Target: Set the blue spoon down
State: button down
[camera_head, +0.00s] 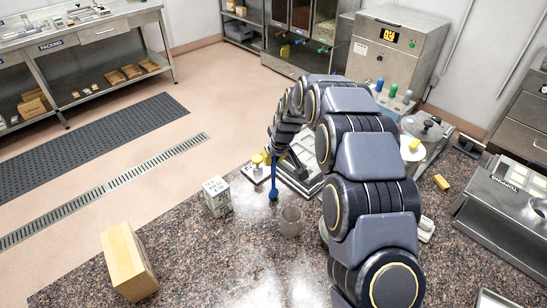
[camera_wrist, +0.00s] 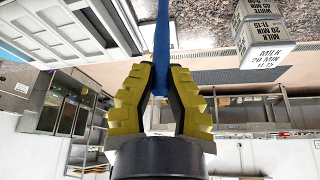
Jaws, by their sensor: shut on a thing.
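The blue spoon (camera_head: 273,184) hangs upright below my gripper (camera_head: 274,159), with its bowl end down over the speckled counter. In the wrist view my gripper's yellow fingers (camera_wrist: 160,78) are closed on the blue handle (camera_wrist: 162,42), which runs up out of the picture.
A printed milk timer box (camera_head: 217,196) stands left of the spoon; it also shows in the wrist view (camera_wrist: 262,52). White moulds (camera_head: 306,178) lie behind. A wooden block (camera_head: 128,262) is at the front left.

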jog(key=shift+f, duration=0.1)
jog(key=c, duration=1.5)
grip_release()
jog(key=shift+f, duration=0.1)
jog(key=o, duration=0.3)
jog(key=shift+o, duration=0.2)
jog(key=v, duration=1.2)
jog(key=s+d+r+m+g, duration=0.1)
jog(key=s+d+m+g, duration=0.1)
jog(key=s, duration=1.1)
jog(key=s+d+r+m+g+h, duration=0.1)
jog(key=s+d, duration=0.4)
jog(key=s, duration=0.7)
jog(key=s+d+r+m+g+h, duration=0.1)
jog(key=s+d+r+m+g, duration=0.1)
jog(key=s, duration=1.1)
jog(key=shift+s+d+r+m+g, duration=0.3)
jog(key=shift+d+r+g, duration=0.1)
jog(key=shift+d, duration=0.4)
